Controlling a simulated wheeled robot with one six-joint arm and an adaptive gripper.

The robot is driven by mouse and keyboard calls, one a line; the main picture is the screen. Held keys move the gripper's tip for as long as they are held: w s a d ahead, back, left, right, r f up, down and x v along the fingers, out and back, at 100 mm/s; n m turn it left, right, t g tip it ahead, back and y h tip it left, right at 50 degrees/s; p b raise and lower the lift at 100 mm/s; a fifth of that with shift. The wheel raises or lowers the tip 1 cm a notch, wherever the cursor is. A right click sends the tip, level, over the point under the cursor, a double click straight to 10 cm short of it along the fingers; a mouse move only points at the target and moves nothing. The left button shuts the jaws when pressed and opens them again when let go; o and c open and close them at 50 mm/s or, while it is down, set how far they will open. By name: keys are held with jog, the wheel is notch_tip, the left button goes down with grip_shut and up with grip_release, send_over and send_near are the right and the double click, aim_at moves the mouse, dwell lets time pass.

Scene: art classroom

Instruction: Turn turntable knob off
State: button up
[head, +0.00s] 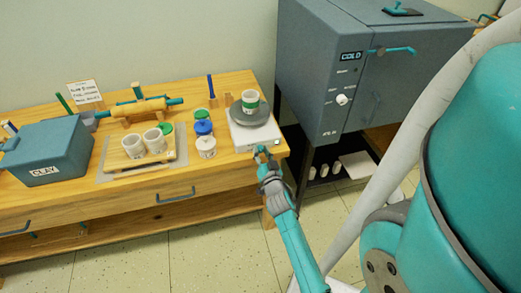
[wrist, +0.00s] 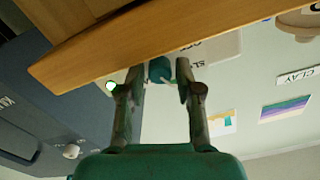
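The turntable has a white box base (head: 242,138) at the right end of the wooden table, with a round grey plate (head: 262,118) on top. A white cup with a green band (head: 250,101) stands on the plate. My gripper (head: 263,155) is at the front face of the base and largely hides the knob in the head view. In the wrist view, the teal knob (wrist: 160,69) shows between the fingertips of my open gripper (wrist: 160,78), with a gap visible at the right finger. The base front (wrist: 218,48) appears beyond. Contact with the left finger is unclear.
The wooden table edge (wrist: 150,45) runs close to my fingers. A grey kiln (head: 340,75) marked COLD stands right of the table. Jars (head: 205,147) and a tray with two cups (head: 178,158) stand left of the turntable. A clay box (head: 60,150) is farther left.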

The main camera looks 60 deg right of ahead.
grip_shut()
jog(key=shift+n, duration=0.3)
jog(key=n, duration=0.3)
jog(key=shift+n, duration=1.7)
grip_release()
jog(key=shift+a, duration=0.15)
